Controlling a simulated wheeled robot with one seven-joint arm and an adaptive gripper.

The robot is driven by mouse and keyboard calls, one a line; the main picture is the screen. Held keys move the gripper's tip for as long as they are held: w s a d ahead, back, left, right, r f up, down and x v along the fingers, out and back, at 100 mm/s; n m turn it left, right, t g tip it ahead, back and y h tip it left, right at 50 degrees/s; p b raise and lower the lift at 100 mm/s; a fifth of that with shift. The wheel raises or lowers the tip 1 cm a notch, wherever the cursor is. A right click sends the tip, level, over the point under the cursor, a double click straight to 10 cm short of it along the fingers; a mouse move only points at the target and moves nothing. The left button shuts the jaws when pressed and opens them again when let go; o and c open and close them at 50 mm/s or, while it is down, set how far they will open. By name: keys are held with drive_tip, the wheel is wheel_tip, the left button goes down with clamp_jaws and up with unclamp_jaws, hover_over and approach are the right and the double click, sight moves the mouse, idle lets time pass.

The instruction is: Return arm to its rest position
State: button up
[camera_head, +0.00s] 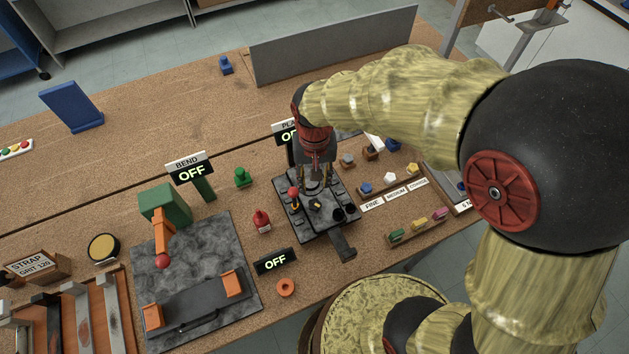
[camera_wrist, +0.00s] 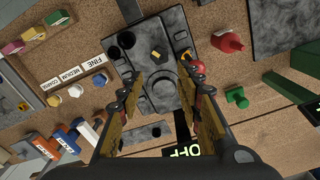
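My gripper (camera_head: 316,172) is above the dark control plate (camera_head: 318,236) near the middle of the bench, with my arm reaching in from the right. In the wrist view my gripper (camera_wrist: 160,92) has its two fingers spread wide apart with nothing between them. Below it in that view is the dark plate (camera_wrist: 147,37) with a yellow knob (camera_wrist: 156,55), round sockets and a red-topped lever (camera_wrist: 198,67). I cannot tell the exact height of the fingertips above the plate.
Trays of small coloured pieces (camera_head: 418,225) are at the right. A grey upright panel (camera_head: 335,45) stands behind.

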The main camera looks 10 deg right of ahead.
idle(0.4)
drive_tip(key=s+d+r+t+b, duration=0.5)
drive_tip(key=s+d+r+b, duration=0.4)
drive_tip(key=s+d, duration=0.3)
drive_tip(key=shift+s+r+n+t, duration=0.2)
drive_tip(key=shift+r+n+t, duration=0.15)
drive_tip(key=shift+r, duration=0.4)
drive_tip(key=shift+d, duration=0.1)
idle(0.7)
